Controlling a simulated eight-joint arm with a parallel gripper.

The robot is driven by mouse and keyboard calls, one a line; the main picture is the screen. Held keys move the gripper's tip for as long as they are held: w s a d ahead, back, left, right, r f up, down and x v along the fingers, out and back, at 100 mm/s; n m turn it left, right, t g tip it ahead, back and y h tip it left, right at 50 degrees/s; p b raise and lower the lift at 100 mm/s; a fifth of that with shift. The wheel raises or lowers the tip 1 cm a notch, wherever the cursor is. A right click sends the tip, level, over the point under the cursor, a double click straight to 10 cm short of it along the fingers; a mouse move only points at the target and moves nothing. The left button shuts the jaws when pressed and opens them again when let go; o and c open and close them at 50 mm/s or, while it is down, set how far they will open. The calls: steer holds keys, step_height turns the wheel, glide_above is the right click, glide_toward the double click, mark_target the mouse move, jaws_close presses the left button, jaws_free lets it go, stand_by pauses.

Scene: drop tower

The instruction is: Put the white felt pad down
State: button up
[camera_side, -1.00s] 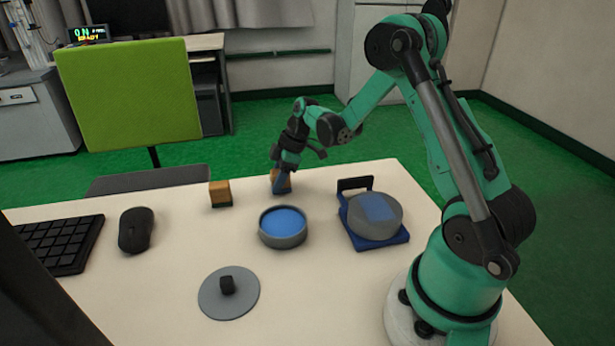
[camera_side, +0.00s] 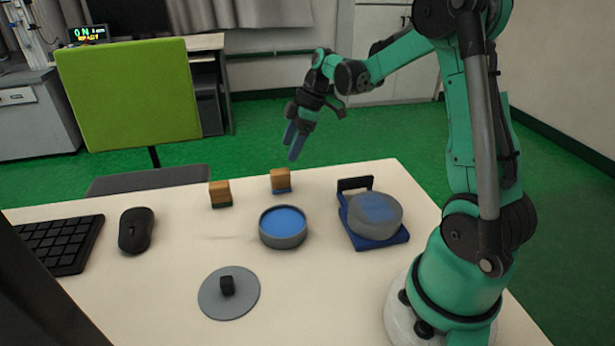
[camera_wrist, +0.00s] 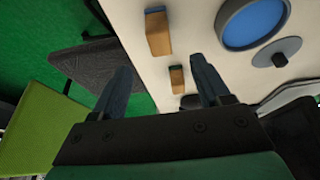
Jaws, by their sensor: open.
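I cannot make out a white felt pad in either view. My gripper (camera_side: 291,150) is open and empty, in the air above the table's far edge. In the wrist view its two fingers (camera_wrist: 160,65) stand wide apart with nothing between them. A wooden block with a blue base (camera_side: 281,180) stands upright on the table below it, apart from the fingers. A second wooden block with a green base (camera_side: 219,194) stands to its left. Both blocks also show in the wrist view, the blue-based one (camera_wrist: 158,33) higher and the green-based one (camera_wrist: 177,80) lower.
A round grey dish with a blue inside (camera_side: 283,227) stands mid-table. A grey disc with a black knob (camera_side: 228,293) lies nearer. A blue stand (camera_side: 368,241) bears a grey round piece (camera_side: 376,216). A mouse (camera_side: 135,230) and keyboard (camera_side: 55,243) are left.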

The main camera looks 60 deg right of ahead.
steer(key=s+a+r+m+t+h, duration=0.1)
steer(key=s+a+r+m+t, duration=0.1)
steer(key=s+a+m, duration=0.2)
steer(key=s+a+r+m+t+h, duration=0.2)
steer(key=s+a+m, duration=0.2)
steer(key=a, duration=0.7)
steer(key=shift+s+a+r+m, duration=0.3)
steer(key=shift+s+m, duration=0.05)
steer(key=shift+m, duration=0.15)
steer(key=shift+o, duration=0.6)
